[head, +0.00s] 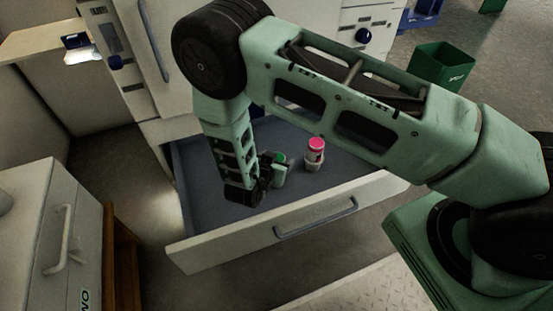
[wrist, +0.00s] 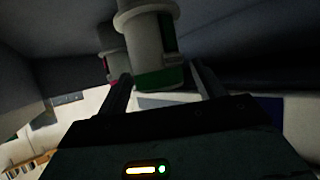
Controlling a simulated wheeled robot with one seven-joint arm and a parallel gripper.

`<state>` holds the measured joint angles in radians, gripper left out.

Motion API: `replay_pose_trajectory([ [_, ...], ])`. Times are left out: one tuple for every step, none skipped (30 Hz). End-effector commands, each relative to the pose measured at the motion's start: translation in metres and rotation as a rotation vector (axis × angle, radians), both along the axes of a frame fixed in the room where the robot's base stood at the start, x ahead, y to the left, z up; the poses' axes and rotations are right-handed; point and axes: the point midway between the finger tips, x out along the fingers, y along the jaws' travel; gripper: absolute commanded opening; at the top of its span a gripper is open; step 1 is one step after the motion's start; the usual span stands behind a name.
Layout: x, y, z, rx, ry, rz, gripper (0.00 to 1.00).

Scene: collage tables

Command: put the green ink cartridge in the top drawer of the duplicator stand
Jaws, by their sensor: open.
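The top drawer (head: 340,206) of the duplicator stand (head: 180,131) is pulled out. The green ink cartridge (head: 279,174), pale with a green cap, is inside the drawer area beside my gripper (head: 266,176). In the wrist view the green cartridge (wrist: 152,42) shows large, between my two open fingers (wrist: 163,84). Its green end is toward the gripper body. I cannot tell whether the fingers touch it. My gripper partly hides it in the head view.
A pink-capped cartridge (head: 315,155) stands in the drawer just right of the green one. The drawer front has a bar handle (head: 316,219). A white cabinet (head: 40,240) stands at the left. A green bin (head: 441,66) is on the floor at the back right.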

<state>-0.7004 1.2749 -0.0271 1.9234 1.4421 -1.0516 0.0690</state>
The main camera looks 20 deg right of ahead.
Motion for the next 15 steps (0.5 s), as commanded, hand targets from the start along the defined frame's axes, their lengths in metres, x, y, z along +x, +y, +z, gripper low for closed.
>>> replay_pose_trajectory([
  [0.000, 0.000, 0.002, 0.000, 0.000, 0.000, 0.68],
  [0.000, 0.000, 0.004, 0.000, 0.000, 0.000, 0.68],
  [-0.002, 0.002, 0.006, 0.001, 0.000, 0.001, 0.68],
  [-0.004, 0.004, 0.007, 0.000, 0.001, 0.001, 0.68],
  [-0.006, 0.007, 0.010, 0.000, 0.001, 0.001, 0.68],
  [-0.010, 0.010, 0.013, 0.000, 0.001, 0.001, 0.68],
  [-0.013, 0.014, 0.016, 0.001, 0.001, 0.002, 0.68],
  [-0.016, 0.017, 0.019, 0.000, 0.001, 0.003, 0.68],
  [-0.021, 0.021, 0.022, 0.000, 0.001, 0.003, 0.68],
  [-0.024, 0.025, 0.024, 0.001, 0.001, 0.002, 0.68],
  [-0.027, 0.028, 0.027, 0.001, 0.002, 0.003, 0.68],
  [-0.031, 0.031, 0.030, 0.000, 0.001, 0.003, 0.68],
  [-0.034, 0.034, 0.032, 0.000, 0.000, 0.001, 0.68],
  [-0.036, 0.037, 0.033, 0.000, 0.001, 0.001, 0.68],
  [-0.039, 0.040, 0.035, 0.001, 0.001, 0.002, 0.68],
])
